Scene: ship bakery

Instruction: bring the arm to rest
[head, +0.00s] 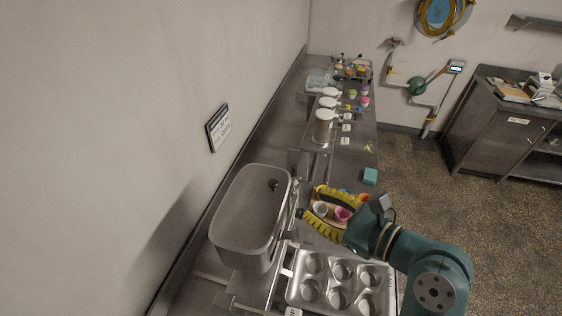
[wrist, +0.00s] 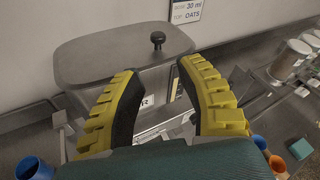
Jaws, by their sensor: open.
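My gripper (head: 309,201) is over the metal counter, just right of a grey lidded bin (head: 236,215) in the head view. Its two yellow-and-black fingers are spread apart. In the wrist view my gripper (wrist: 157,70) shows nothing held between the fingers, and the bin's lid with its black knob (wrist: 157,38) lies beyond the fingertips. My teal arm reaches in from the lower right of the head view. I cannot tell the exact gap between the fingertips and the bin.
A muffin tin (head: 339,301) lies on the counter below the gripper. A pink cup (head: 343,214) and a white cup (head: 320,208) show between the fingers in the head view, apparently beneath them. A teal block (head: 370,176) and lidded canisters (head: 323,127) stand farther back. Floor (head: 440,190) lies right.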

